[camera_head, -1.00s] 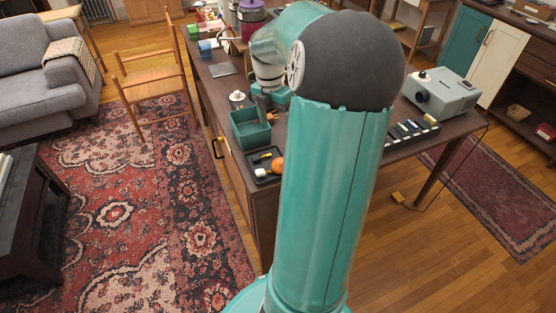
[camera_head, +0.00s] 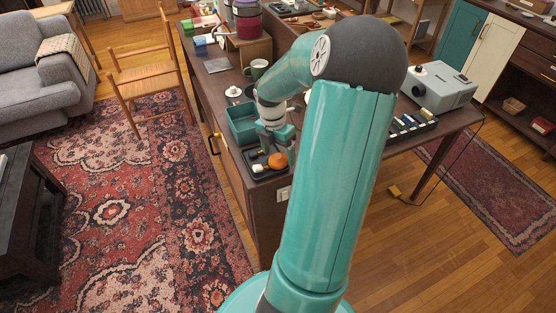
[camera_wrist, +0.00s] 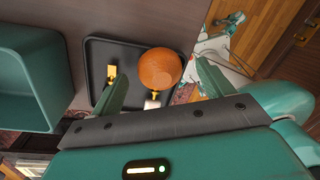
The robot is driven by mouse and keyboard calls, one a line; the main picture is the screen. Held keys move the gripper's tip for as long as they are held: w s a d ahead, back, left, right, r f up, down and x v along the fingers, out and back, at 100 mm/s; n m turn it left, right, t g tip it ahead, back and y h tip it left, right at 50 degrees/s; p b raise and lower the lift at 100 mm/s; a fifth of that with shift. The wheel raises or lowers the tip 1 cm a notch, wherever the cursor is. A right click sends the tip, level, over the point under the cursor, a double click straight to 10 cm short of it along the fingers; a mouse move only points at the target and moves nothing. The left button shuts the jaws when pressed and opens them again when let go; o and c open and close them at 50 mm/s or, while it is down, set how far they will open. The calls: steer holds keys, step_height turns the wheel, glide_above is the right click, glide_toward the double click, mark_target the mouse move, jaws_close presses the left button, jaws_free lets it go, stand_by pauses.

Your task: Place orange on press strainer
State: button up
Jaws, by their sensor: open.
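The orange (camera_head: 277,161) lies on a dark tray (camera_head: 284,175) at the table's near edge. In the wrist view the orange (camera_wrist: 160,70) sits at the right side of the tray (camera_wrist: 98,43). My gripper (camera_wrist: 163,82) is open, its two fingers apart on either side of the orange in that view; I cannot tell whether they touch it. In the head view my gripper (camera_head: 270,144) is just above the tray. A white round piece with a small knob (camera_head: 233,91), possibly the press strainer, stands on the table behind the teal bin.
A teal bin (camera_head: 236,127) stands right beside the tray, also in the wrist view (camera_wrist: 28,85). Small yellow and white items share the tray. A projector (camera_head: 440,88) is at the table's right.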

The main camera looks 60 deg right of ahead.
steer(key=shift+s+f, duration=0.1)
steer(key=shift+f, duration=0.55)
steer(key=c, duration=1.2)
steer(key=shift+o, duration=0.2)
steer(key=shift+r, duration=0.1)
steer(key=shift+r, duration=0.6)
steer(key=s+a+r, duration=0.9)
steer(key=s+r, duration=0.1)
steer(key=r, duration=0.1)
steer(key=shift+s+a+r, duration=0.15)
steer(key=shift+a+r, duration=0.05)
steer(key=shift+r, duration=0.1)
